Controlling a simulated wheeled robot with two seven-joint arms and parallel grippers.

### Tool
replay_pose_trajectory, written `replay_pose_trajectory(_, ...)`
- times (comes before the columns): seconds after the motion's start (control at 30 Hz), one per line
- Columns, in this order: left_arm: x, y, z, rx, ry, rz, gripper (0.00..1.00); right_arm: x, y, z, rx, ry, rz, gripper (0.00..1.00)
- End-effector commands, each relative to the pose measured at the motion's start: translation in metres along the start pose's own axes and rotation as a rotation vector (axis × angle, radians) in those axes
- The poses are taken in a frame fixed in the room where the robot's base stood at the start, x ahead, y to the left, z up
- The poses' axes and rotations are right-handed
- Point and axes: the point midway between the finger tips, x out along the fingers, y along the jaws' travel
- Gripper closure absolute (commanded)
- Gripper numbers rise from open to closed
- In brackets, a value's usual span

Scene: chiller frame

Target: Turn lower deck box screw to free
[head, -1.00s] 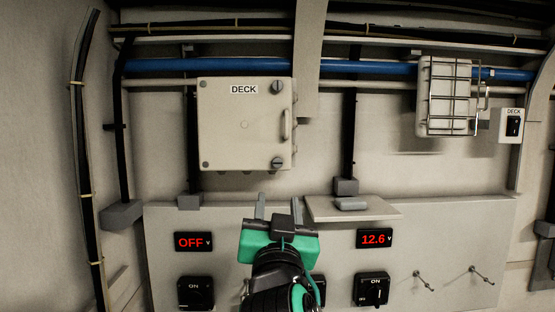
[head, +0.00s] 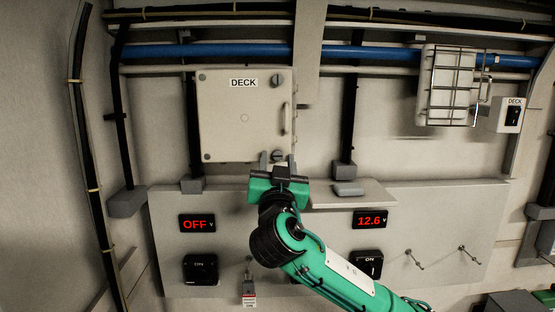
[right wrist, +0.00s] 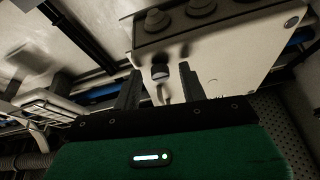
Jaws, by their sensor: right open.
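The pale deck box (head: 235,115) labelled DECK is mounted on the wall, its lid shut. Its lower screw (head: 277,155) is a dark slotted knob at the bottom right corner, and its upper screw (head: 276,81) sits at the top right. My right gripper (head: 278,160) is open, its fingertips just at the lower screw. In the right wrist view the two fingers (right wrist: 159,86) stand either side of the screw (right wrist: 160,72), with a gap on both sides; I cannot tell whether they touch it. My left gripper is not in view.
A handle (head: 285,118) stands out on the box's right side. Below are a small shelf (head: 365,194), a panel with red displays (head: 197,224) and switches (head: 201,268), and a hanging tag (head: 249,300). A caged lamp (head: 446,86) is at right.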

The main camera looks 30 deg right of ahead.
Motion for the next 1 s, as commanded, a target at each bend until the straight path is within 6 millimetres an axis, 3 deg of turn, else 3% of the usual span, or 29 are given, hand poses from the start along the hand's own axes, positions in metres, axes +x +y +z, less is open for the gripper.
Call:
replay_pose_trajectory(0.17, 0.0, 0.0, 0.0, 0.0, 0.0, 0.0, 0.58, 0.0, 0.0, 0.0, 0.0, 0.0, 0.0, 0.58)
replay_pose_trajectory(0.3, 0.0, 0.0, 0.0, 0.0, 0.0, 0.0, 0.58, 0.0, 0.0, 0.0, 0.0, 0.0, 0.0, 0.85)
replay_pose_trajectory(0.4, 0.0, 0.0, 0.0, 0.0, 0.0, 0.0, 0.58, 0.0, 0.0, 0.0, 0.0, 0.0, 0.0, 1.0)
replay_pose_trajectory(0.77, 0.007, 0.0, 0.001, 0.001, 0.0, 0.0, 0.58, -0.001, 0.001, 0.002, -0.048, -0.003, -0.019, 1.0)
replay_pose_trajectory(1.0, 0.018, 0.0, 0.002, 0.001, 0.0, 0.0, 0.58, -0.001, 0.004, 0.002, -0.19, -0.007, -0.077, 1.0)
